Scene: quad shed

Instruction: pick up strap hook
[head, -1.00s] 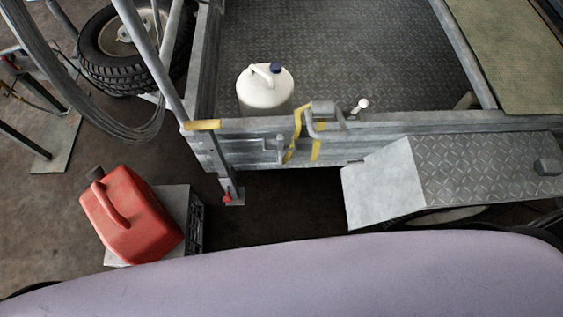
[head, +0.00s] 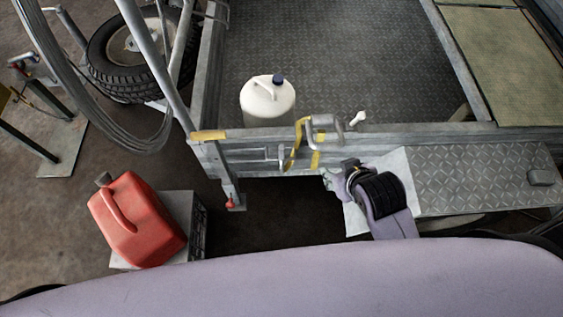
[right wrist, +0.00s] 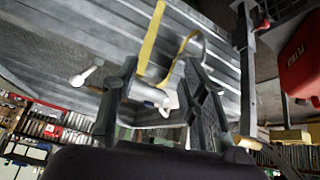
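A yellow strap (head: 292,160) hangs over the trailer's near rail. A grey metal strap hook (head: 325,122) sits at its top on the rail. In the right wrist view, the strap (right wrist: 149,45) leads down to the grey hook (right wrist: 150,95), which shows between my two fingers. My right gripper (head: 332,178) is below and slightly right of the hook in the head view, in front of the rail. Its fingers (right wrist: 158,100) are apart in the right wrist view. I see no grip on the hook; the depth between them is unclear. My left gripper is out of view.
A white jug (head: 267,103) stands on the trailer bed behind the rail (head: 400,138). A white knob (head: 357,118) is right of the hook. A tread-plate fender (head: 480,178) lies to the right. A red can (head: 135,220) sits on a crate at left.

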